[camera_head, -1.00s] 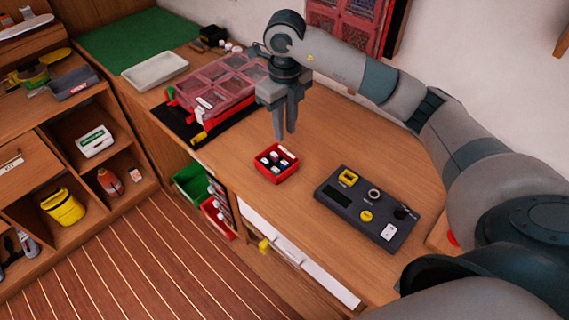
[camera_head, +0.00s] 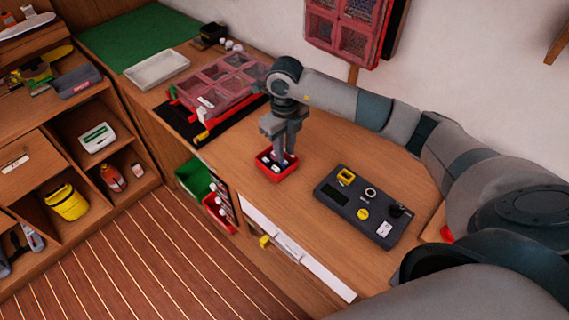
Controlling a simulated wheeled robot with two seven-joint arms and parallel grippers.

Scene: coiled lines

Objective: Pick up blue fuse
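A small red tray (camera_head: 262,172) with several small dark and white fuses (camera_head: 271,163) sits on the wooden bench. The fuses are too small to tell which one is blue. My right gripper (camera_head: 285,163) points down into the tray, its fingertips among the fuses at the tray's right half. The fingers hide part of the tray's contents. A narrow gap seems to show between the fingers, but whether they hold anything cannot be told. My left gripper is out of view.
A dark tester box (camera_head: 345,206) with a yellow socket and knobs lies right of the tray. A red-framed organizer with clear lids (camera_head: 222,82) stands behind left. A white tray (camera_head: 156,68) is farther left. Bare bench lies between tray and tester.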

